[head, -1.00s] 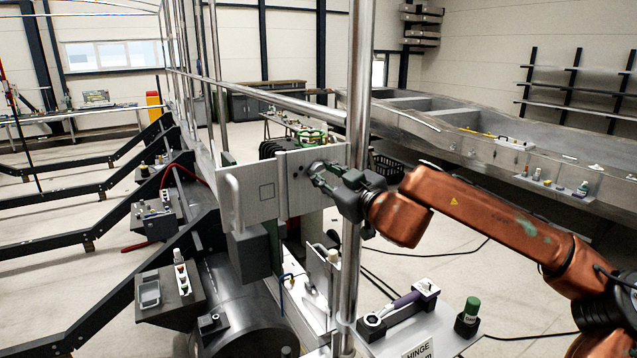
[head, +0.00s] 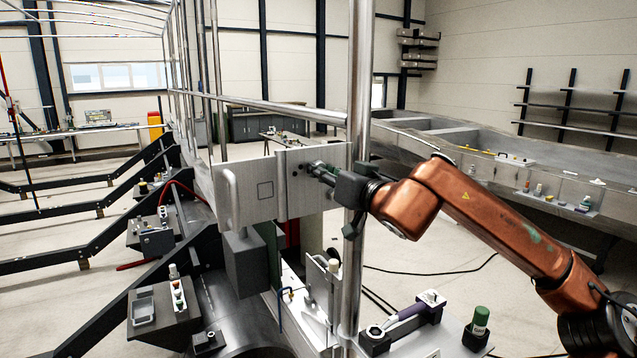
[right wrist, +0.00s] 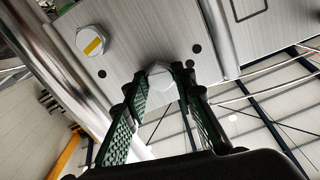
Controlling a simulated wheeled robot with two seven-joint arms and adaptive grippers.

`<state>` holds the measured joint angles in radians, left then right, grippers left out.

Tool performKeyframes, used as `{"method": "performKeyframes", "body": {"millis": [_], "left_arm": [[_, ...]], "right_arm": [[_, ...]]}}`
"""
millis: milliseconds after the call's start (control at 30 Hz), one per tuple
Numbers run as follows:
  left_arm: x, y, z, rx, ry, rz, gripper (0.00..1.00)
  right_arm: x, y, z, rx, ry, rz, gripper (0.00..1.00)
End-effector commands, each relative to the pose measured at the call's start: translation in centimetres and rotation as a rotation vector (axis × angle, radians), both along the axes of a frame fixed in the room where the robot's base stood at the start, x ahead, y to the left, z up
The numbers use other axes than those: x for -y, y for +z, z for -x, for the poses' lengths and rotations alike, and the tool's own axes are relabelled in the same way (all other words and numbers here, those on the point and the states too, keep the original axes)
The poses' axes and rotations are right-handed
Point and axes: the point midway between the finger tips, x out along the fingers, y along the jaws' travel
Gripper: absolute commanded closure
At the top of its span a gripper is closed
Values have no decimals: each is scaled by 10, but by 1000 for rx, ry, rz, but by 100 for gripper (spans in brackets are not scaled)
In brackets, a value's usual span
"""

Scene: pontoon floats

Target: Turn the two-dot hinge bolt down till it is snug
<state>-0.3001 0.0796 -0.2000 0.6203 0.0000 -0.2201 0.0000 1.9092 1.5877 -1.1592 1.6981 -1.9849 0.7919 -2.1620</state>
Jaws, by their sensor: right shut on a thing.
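My right gripper (head: 316,168) is at the right part of a pale metal hinge plate (head: 234,205), beside an upright steel post (head: 359,90). In the right wrist view its two green ridged fingers (right wrist: 165,78) are shut on a pale hex bolt head (right wrist: 159,76), one on each side. No dots can be made out on this head. A second hex bolt (right wrist: 91,41), marked with a yellow bar, sits further left on the plate in that view, apart from the fingers. My left gripper is out of view.
The steel post stands close to my right wrist. A grey box (head: 245,262) hangs below the plate. A railing crosses behind.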

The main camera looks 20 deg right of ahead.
Motion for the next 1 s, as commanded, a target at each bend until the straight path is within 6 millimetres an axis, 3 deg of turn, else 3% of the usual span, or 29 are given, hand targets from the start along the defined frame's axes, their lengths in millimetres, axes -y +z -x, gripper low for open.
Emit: {"method": "performKeyframes", "body": {"millis": [33, 333, 500, 833, 1000], "left_arm": [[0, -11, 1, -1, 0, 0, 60], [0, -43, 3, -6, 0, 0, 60], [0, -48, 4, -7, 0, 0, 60], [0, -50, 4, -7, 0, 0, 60], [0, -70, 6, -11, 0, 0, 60]], "right_arm": [[0, -6, -1, -5, -1, -50, 97], [0, -5, -2, -31, 0, -389, 97], [1, -1, -1, -39, -1, -492, 97], [1, 0, -1, -40, -1, -514, 97], [0, -5, -2, -57, 1, -722, 97]]}}
